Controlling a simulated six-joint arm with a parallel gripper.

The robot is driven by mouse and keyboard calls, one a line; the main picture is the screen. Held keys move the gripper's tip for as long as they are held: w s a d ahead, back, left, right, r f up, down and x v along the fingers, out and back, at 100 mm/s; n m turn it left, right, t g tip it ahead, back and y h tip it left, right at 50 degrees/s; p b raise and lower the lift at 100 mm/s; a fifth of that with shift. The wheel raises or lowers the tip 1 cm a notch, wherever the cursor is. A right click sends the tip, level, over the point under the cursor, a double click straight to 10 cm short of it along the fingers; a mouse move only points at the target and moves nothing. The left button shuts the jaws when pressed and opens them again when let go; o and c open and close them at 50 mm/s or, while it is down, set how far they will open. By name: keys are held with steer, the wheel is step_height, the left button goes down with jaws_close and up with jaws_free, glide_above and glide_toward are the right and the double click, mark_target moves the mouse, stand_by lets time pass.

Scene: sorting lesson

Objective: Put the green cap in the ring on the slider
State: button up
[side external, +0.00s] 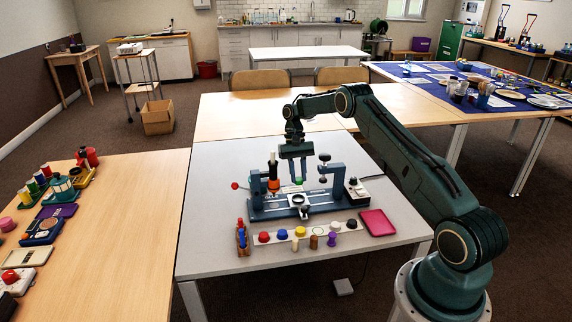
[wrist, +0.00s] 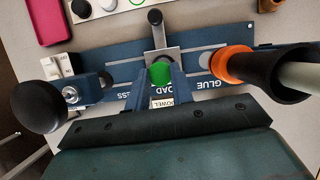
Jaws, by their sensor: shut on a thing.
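The green cap (side external: 298,181) is held between the fingertips of my gripper (side external: 294,181), above the blue press fixture. In the wrist view the green cap (wrist: 159,73) sits at the tips of my gripper's two blue fingers (wrist: 158,80). The slider (side external: 301,208) is a pale plate with a ring and a dark knob at the middle front of the fixture. In the wrist view the slider (wrist: 157,38) lies just beyond the cap. The cap and fingers hide part of it there, and I cannot tell the exact gap between cap and ring.
The blue fixture (side external: 270,212) has a glue bottle with an orange collar (side external: 274,186) on its left and a press with a black knob (side external: 324,157) on its right. Several coloured caps, such as the yellow cap (side external: 300,231), line the front. A pink tray (side external: 377,224) lies front right.

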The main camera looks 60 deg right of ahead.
steer(key=shift+f, duration=0.2)
steer(key=shift+f, duration=2.85)
steer(key=shift+f, duration=0.3)
stand_by(0.5)
steer(key=o, duration=1.4)
steer(key=shift+r, duration=0.1)
steer(key=shift+r, duration=3.45)
